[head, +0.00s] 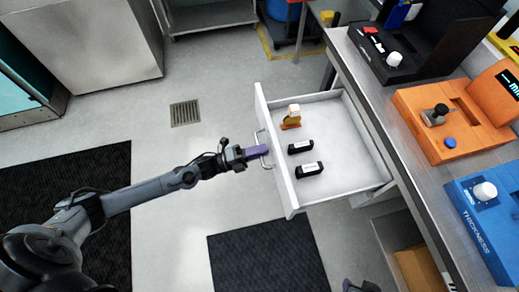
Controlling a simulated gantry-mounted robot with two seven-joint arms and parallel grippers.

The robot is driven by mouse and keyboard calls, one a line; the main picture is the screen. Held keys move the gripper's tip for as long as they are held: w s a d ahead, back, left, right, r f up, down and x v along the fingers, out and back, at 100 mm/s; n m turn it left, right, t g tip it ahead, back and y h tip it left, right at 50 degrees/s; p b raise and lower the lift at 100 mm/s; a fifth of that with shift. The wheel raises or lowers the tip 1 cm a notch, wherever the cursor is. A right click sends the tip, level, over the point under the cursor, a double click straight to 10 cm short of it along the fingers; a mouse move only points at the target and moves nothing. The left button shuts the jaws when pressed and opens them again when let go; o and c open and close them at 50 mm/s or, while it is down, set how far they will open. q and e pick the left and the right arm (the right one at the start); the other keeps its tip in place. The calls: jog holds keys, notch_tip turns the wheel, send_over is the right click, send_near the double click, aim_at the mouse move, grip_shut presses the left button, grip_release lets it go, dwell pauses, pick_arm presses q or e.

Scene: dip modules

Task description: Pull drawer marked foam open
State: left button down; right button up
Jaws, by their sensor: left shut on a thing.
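A white drawer (273,150) stands pulled out from under the bench on the right, with its inside in view. No foam marking can be read from here, as the front face is seen steeply from above. My left gripper (264,150) is at the drawer's front, shut on the metal handle (268,163). In the drawer lie two black modules with white labels, one nearer the middle (300,147) and one lower (309,169). Only a small dark part of my right arm shows at the bottom edge.
The bench top (420,165) carries a black device (395,60), an orange device (450,115) and a blue device (485,205). An open compartment with a brown box (420,270) is below the drawer. Clear floor with a drain grate (185,113) lies left of the drawer.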

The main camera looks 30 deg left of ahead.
pick_arm(q)
jog(key=c, duration=1.3)
grip_release()
jog(key=p+v, duration=0.1)
jog(key=v, duration=1)
jog(key=shift+w+p, duration=0.15)
jog(key=shift+p, duration=0.25)
